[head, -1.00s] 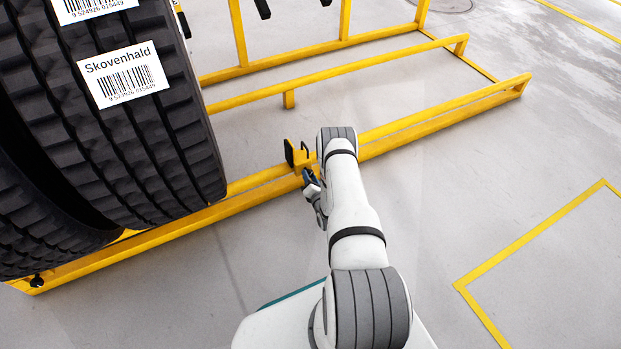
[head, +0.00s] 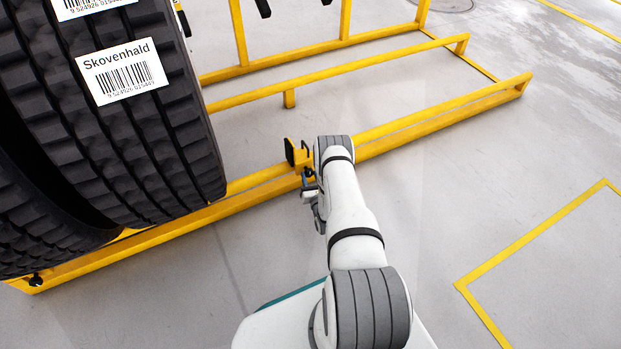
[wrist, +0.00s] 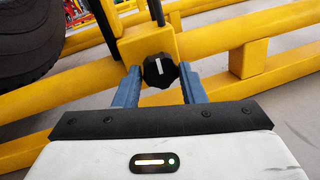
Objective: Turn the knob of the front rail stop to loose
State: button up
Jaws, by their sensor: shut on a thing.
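The front rail stop (head: 293,154) is a yellow block with a black pad, sitting on the yellow front rail just right of the big tyres; it also shows in the wrist view (wrist: 148,44). In the head view my gripper (head: 309,186) is partly hidden by my arm, and the knob is hard to make out.
Large black tyres (head: 120,110) stand on the rack at the left, close to the stop. The yellow front rail (head: 440,118) runs on to the right, empty there. The grey floor in front is clear, with a yellow painted line (head: 530,240).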

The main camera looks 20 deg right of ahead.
jog(key=shift+a, duration=0.1)
dwell(0.3)
jog(key=o, duration=1)
